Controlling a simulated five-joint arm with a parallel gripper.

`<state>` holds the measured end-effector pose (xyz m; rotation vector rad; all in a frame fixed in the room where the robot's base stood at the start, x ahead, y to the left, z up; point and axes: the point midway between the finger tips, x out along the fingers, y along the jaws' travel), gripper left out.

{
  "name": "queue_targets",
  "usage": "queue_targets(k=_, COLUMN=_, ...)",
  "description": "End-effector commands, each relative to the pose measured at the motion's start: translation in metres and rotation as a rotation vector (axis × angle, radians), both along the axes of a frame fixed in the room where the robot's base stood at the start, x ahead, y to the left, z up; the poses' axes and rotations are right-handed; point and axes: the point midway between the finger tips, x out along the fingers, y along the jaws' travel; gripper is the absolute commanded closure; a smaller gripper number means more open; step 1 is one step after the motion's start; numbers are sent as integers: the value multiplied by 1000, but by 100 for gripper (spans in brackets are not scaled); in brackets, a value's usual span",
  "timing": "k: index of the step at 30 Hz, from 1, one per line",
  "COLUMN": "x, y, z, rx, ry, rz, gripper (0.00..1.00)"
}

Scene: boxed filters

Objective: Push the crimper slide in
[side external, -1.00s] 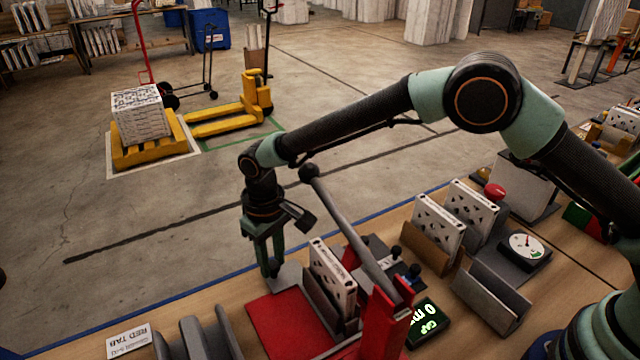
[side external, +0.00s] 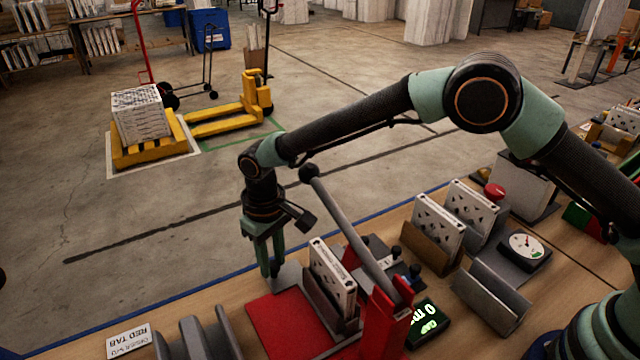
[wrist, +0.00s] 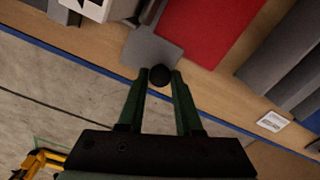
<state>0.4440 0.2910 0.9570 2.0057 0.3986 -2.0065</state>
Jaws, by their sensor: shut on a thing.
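The crimper has a red base (side external: 285,320) and a long grey lever (side external: 345,230) with a black ball on top, tilted up. The crimper slide, a grey plate (side external: 288,277), sticks out at the far side of the red base; it also shows in the wrist view (wrist: 150,48). A dark round knob (wrist: 160,75) sits at the slide's outer end. My gripper (wrist: 161,73) is shut on this knob, one finger on each side. In the side view my gripper (side external: 272,272) points down at the plate's outer end, and the knob is hidden there.
A white boxed filter (side external: 333,270) stands in a grey holder on the crimper, close to my gripper. The lever rises to its right. A gap display (side external: 428,322) reads 0. Other filters (side external: 441,221) stand in holders at right. The table's blue edge lies just beyond.

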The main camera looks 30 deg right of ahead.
Motion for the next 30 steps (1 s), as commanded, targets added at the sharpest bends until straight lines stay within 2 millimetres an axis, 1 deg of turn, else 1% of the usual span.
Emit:
queue_targets(k=2, x=0, y=-1, z=2, rx=0, ry=-1, rz=0, gripper=100)
queue_targets(k=9, x=0, y=-15, z=2, rx=0, ry=-1, rz=-1, gripper=100)
queue_targets(k=17, x=1, y=-18, z=2, rx=-2, ry=2, rz=-4, gripper=100)
queue_targets(k=18, x=1, y=-18, z=2, rx=-2, ry=3, rz=-4, gripper=51)
queue_targets(k=19, x=1, y=-18, z=2, rx=-2, ry=2, rz=-4, gripper=39)
queue_targets(k=20, x=1, y=-17, z=1, rx=-2, ry=2, rz=-4, gripper=36)
queue_targets(k=30, x=0, y=-14, z=0, rx=0, ry=1, rz=0, gripper=36)
